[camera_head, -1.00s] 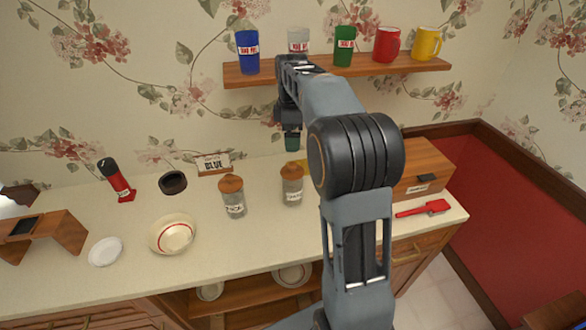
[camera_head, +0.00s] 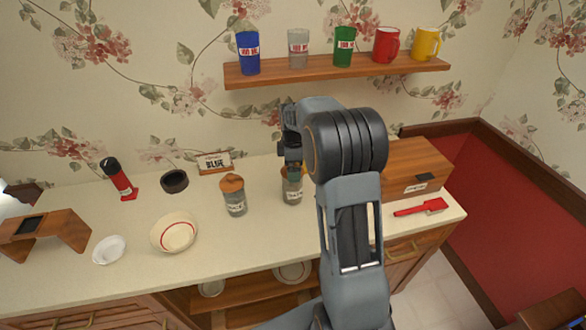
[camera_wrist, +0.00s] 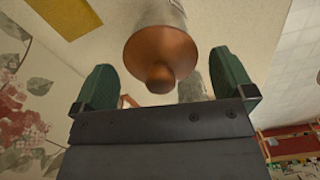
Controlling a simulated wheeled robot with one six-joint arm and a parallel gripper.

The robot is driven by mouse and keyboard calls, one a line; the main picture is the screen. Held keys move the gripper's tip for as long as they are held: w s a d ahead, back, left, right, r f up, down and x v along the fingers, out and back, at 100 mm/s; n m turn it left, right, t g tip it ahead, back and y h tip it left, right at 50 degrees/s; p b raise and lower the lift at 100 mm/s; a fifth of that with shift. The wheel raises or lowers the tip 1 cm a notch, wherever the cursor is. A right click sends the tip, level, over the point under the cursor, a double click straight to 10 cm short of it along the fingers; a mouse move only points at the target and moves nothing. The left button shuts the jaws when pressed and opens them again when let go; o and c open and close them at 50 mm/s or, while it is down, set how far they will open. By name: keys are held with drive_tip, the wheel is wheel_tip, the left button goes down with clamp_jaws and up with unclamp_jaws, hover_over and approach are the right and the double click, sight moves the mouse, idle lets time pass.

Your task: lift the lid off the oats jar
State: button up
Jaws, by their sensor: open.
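Two glass jars with orange-brown knobbed lids stand on the counter, a left jar (camera_head: 236,208) and a right jar (camera_head: 292,196). Their labels are too small to read, so I cannot tell which is the oats jar. My gripper (camera_head: 292,167) points down at the right jar's lid and hides part of it. In the wrist view my gripper (camera_wrist: 165,80) is open, with a green fingertip on each side. A jar lid (camera_wrist: 161,54) with its knob toward me shows between the fingers, with no visible grip on it. Another glass jar (camera_wrist: 191,87) is partly hidden behind.
A cream bowl (camera_head: 174,233), a dark ring-shaped object (camera_head: 174,181) and a sign (camera_head: 214,163) are left of the jars. A wooden box (camera_head: 415,165) and red brush (camera_head: 420,208) are right. A shelf (camera_head: 340,68) with several cups hangs above.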

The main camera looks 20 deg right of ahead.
drive_tip(key=shift+f, duration=0.4)
drive_tip(key=shift+s, duration=0.15)
drive_tip(key=c, duration=1.1)
